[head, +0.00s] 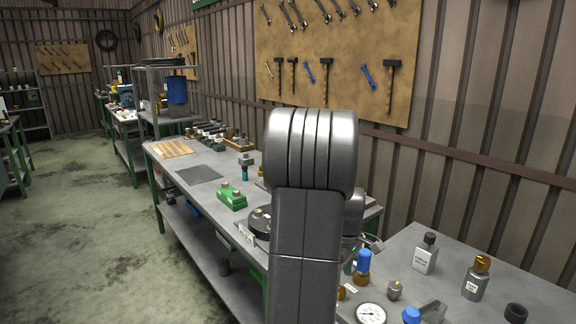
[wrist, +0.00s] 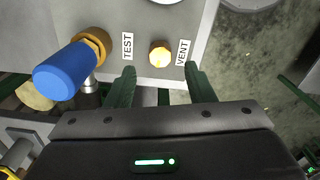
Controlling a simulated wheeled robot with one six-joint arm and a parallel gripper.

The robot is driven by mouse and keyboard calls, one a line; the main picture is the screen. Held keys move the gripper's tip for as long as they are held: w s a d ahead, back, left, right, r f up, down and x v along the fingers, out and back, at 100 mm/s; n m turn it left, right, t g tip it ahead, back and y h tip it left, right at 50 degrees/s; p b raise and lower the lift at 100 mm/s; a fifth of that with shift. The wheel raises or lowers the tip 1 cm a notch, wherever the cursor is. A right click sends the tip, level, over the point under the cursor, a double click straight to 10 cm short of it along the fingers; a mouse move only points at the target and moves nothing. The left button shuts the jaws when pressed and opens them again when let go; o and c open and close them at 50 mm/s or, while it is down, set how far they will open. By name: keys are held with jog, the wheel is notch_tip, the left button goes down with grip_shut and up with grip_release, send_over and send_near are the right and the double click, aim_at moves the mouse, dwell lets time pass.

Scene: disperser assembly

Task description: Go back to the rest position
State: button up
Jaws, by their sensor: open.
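In the wrist view my gripper (wrist: 160,78) is open, its two dark green fingers apart with nothing held between them. A round brass fitting (wrist: 160,53) sits on a light grey panel (wrist: 160,15) just beyond the fingertips, between the labels TEST (wrist: 128,46) and VENT (wrist: 183,52). I cannot tell how far the fingers are from it in depth. A blue-capped brass part (wrist: 65,72) stands left of the fingers. In the head view my raised arm covers the middle, and my gripper cannot be made out behind it.
In the head view a long grey workbench (head: 200,174) holds a green block (head: 231,196) and other parts. On the right bench stand a blue-capped fitting (head: 363,262), a round gauge (head: 371,314) and bottles (head: 425,254). Open floor (head: 90,230) lies to the left.

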notch_tip(320, 180, down, 5)
dwell(0.3)
jog(key=shift+r, duration=0.1)
